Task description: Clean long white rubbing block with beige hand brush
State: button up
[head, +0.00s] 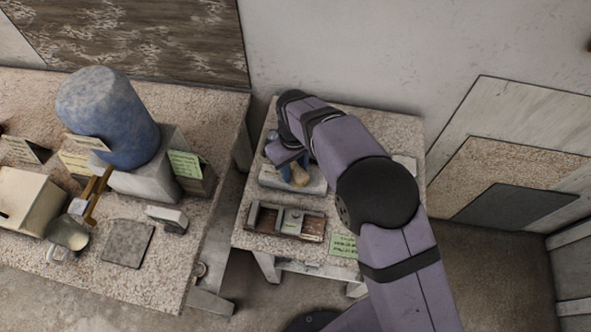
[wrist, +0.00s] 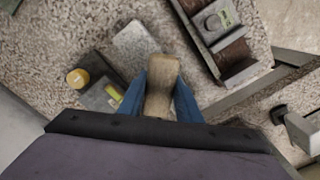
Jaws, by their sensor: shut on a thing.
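My gripper (head: 290,172) is over the small table, its blue fingers shut on the beige hand brush (head: 301,175). In the wrist view the brush (wrist: 162,82) stands between both blue fingers (wrist: 160,98). The long white rubbing block (head: 318,187) lies on the small table under the gripper and brush. Part of it shows in the wrist view as a pale block (wrist: 133,45) beside the brush. The brush's lower end is hidden, so I cannot tell whether it touches the block.
A dark tray with brown pads (head: 286,222) lies in front of the block. A green label (head: 342,245) is at the table's front edge. A round yellow-topped item (wrist: 78,78) is near the block. The larger table on the left holds a blue cylinder (head: 105,115).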

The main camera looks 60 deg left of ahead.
jog(key=shift+a, duration=1.05)
jog(key=shift+d, duration=0.1)
jog(key=shift+d+r, duration=0.45)
jog(key=shift+d+r+p, duration=0.25)
jog(key=shift+d+p, duration=0.25)
jog(key=shift+d, duration=0.05)
jog(key=shift+f+b, duration=0.5)
jog(key=shift+f, duration=0.25)
jog(key=shift+d+r, duration=0.1)
jog(key=shift+d, duration=0.05)
jog(key=shift+d, duration=0.4)
